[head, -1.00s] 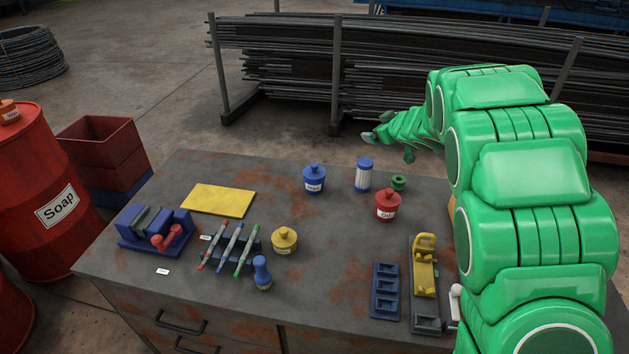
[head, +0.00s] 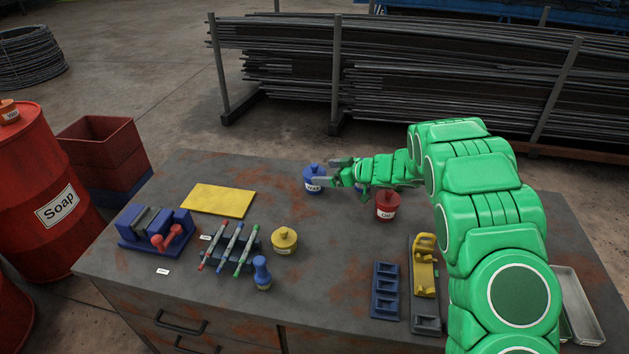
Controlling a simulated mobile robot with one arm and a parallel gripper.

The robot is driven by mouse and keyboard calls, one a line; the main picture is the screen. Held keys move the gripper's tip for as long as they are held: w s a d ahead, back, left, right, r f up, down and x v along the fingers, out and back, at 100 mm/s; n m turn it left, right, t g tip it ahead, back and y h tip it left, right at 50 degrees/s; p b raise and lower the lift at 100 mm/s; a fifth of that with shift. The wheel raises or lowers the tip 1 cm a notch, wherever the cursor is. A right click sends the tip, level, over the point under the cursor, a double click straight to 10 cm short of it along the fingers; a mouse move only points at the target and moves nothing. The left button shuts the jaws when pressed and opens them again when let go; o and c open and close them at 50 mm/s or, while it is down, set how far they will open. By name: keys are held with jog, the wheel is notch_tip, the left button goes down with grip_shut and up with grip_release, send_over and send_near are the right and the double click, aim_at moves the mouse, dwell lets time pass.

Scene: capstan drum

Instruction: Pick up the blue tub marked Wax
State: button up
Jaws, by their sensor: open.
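The blue tub marked Wax (head: 312,182) stands upright near the back middle of the bench, with its white label facing me and a knob on its lid. My gripper (head: 338,171) is open at the tub's right side, its fingers pointing left toward it. One fingertip overlaps the tub's right edge in the picture; I cannot tell whether they touch. Nothing shows held in the jaws.
A red labelled tub (head: 387,207) stands just below my wrist. My arm mostly hides a blue-and-white cylinder behind it. A yellow tub (head: 285,241), a yellow sheet (head: 218,201) and a pen rack (head: 249,245) lie left. The bench (head: 335,265) is clear in front of the Wax tub.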

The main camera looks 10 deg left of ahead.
aim_at(316, 171)
jog(key=shift+x, duration=3.55)
jog(key=shift+r, duration=0.15)
jog(key=c, duration=1.2)
